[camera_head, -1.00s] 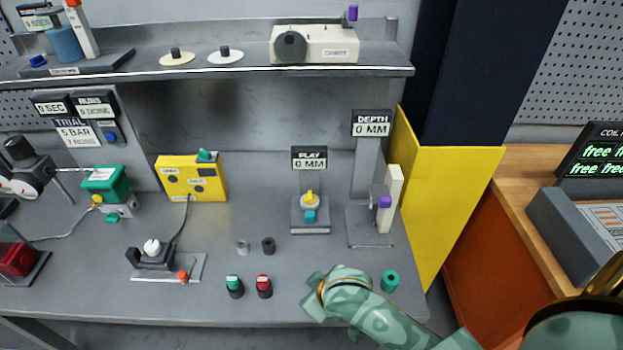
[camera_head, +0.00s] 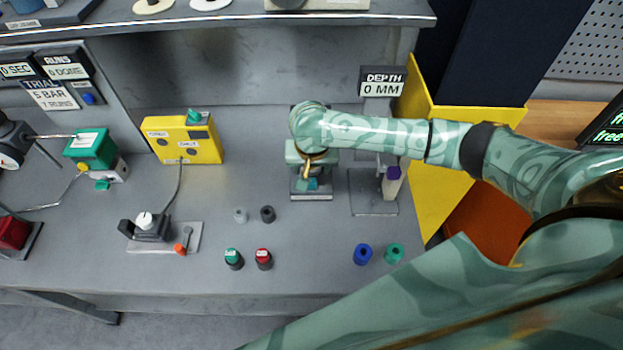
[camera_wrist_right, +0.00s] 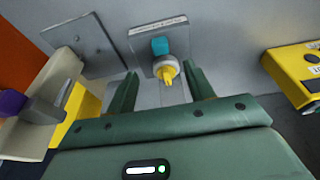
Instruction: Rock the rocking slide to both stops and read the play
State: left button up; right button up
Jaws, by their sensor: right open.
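The play fixture (camera_head: 311,195) is a small grey stand on the bench, mostly covered by my right arm in the head view. In the right wrist view its plate (camera_wrist_right: 143,36) carries a teal block (camera_wrist_right: 160,46) and a white round part with a yellow tip (camera_wrist_right: 166,73). I take these to be the rocking slide's parts. My right gripper (camera_head: 309,176) is above the fixture. In the wrist view its two fingers (camera_wrist_right: 163,80) are open, one on each side of the yellow tip, with gaps and no visible contact. The PLAY display is hidden. My left gripper is not in view.
The depth stand (camera_head: 374,208), with a purple knob (camera_head: 393,173), is close right of the play fixture. Its display (camera_head: 382,82) reads 0 MM. Blue (camera_head: 362,254) and green (camera_head: 394,253) cylinders stand at the front. A shelf (camera_head: 230,28) overhangs the back.

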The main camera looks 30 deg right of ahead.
aim_at(312, 182)
jog(key=b+x, duration=0.3)
jog(key=x, duration=0.6)
jog(key=shift+w+f, duration=0.15)
jog(key=shift+f, duration=0.15)
jog(key=c, duration=1.1)
jog(key=shift+o, duration=0.7)
